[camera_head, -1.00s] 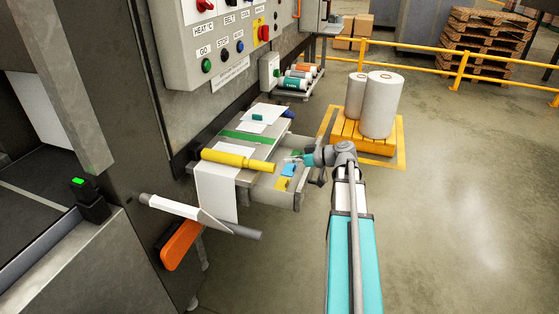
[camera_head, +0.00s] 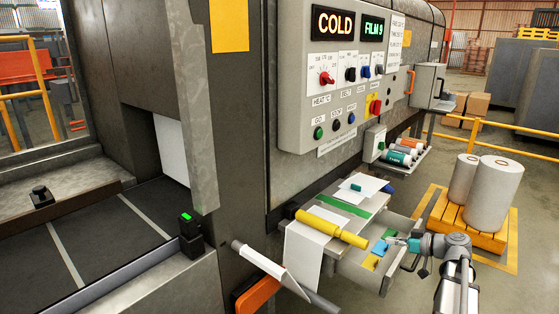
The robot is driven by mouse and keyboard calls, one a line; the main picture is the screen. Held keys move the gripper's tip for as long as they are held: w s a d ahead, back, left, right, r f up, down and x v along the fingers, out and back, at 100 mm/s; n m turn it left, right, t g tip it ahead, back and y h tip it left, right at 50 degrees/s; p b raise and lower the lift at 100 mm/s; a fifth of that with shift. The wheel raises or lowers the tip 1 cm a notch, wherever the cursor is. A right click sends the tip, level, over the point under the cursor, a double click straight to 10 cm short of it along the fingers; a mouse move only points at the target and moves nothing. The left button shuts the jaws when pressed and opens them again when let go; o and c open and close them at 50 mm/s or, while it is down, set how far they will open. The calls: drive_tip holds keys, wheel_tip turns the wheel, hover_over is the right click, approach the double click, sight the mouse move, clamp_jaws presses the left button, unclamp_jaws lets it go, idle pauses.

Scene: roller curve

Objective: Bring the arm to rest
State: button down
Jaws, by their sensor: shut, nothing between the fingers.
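My arm (camera_head: 452,290) reaches up from the lower right in the head view. My gripper (camera_head: 392,241) is at its end, over the right side of the open drawer (camera_head: 358,275) under the small worktable. The fingers are small in the picture and shut, with nothing seen between them. A blue item (camera_head: 380,248) and a yellow item (camera_head: 370,262) lie in the drawer, just left of the gripper. I cannot tell whether the gripper touches the drawer or its contents.
A yellow roller (camera_head: 332,227) lies across the worktable with white sheets. A control panel (camera_head: 345,85) shows COLD and FILM 9. Two white film rolls (camera_head: 492,195) stand on a yellow pallet at right.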

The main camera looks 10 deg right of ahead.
drive_tip(key=s+a+f+m+g+h, duration=0.1)
drive_tip(key=a+f+g, duration=0.25)
drive_tip(key=a, duration=0.45)
drive_tip(key=s+a+f+m+g+h, duration=0.1)
drive_tip(key=s+a+f+g+h, duration=0.2)
drive_tip(key=a, duration=0.5)
drive_tip(key=s+a+f+m+g+h, duration=0.5)
drive_tip(key=s+a, duration=0.3)
drive_tip(key=a, duration=0.3)
wheel_tip(320, 180, up, 16)
drive_tip(key=t+h+p, duration=0.1)
drive_tip(key=p, duration=1.6)
